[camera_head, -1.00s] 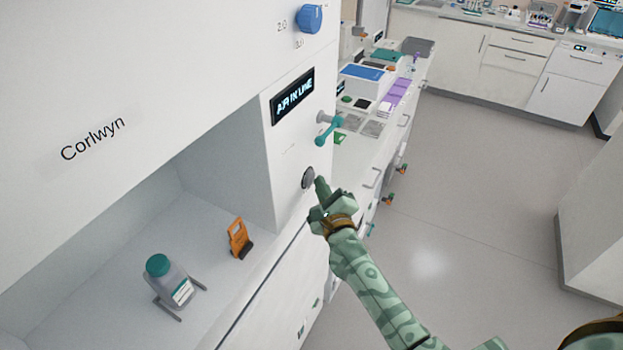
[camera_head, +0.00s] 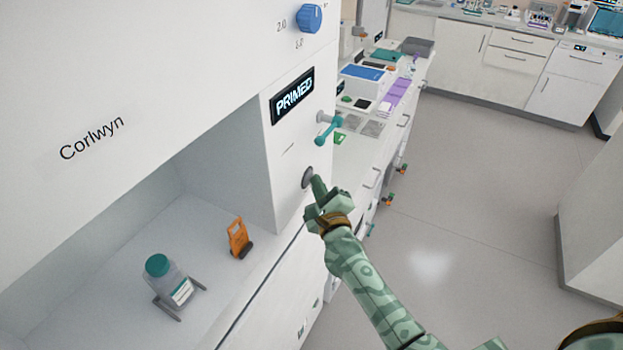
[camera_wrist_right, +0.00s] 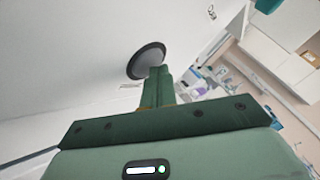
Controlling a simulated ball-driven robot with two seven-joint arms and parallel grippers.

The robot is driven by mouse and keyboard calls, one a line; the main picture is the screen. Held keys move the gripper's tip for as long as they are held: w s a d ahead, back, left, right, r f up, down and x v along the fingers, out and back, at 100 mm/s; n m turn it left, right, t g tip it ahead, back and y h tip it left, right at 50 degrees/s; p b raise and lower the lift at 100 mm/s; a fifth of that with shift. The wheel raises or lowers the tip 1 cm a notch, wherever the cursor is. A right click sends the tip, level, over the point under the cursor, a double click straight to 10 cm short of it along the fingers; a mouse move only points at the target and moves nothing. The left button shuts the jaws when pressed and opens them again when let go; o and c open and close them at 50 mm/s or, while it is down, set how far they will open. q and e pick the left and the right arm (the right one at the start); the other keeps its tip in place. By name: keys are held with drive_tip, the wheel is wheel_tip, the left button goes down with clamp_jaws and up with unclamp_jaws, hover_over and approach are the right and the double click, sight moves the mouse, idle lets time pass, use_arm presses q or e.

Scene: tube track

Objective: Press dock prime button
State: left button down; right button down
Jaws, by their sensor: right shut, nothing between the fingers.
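The round grey prime button (camera_head: 307,177) sits on the white front panel of the Corlwyn dock, below a dark display (camera_head: 293,95) that reads "PRIMED". My right gripper (camera_head: 317,183) is shut and empty, its fingertips at the button's right edge. In the right wrist view the button (camera_wrist_right: 146,61) is a dark-rimmed grey disc, and the shut fingers (camera_wrist_right: 157,72) reach its lower right part. They look to be touching it or very close; I cannot tell which. My left gripper is out of view.
A teal lever (camera_head: 328,130) and a blue knob (camera_head: 309,18) stick out of the same panel. A bottle with a teal cap (camera_head: 157,265) and an orange clip (camera_head: 238,238) stand in the dock's bay. Open floor (camera_head: 460,200) lies to the right.

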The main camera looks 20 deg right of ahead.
drive_tip(key=shift+s, duration=0.1)
drive_tip(key=shift+s+d, duration=0.6)
drive_tip(key=s+d+p, duration=0.1)
drive_tip(key=s+d, duration=0.2)
drive_tip(key=shift+s+d, duration=0.15)
drive_tip(key=shift+s, duration=0.25)
idle(0.9)
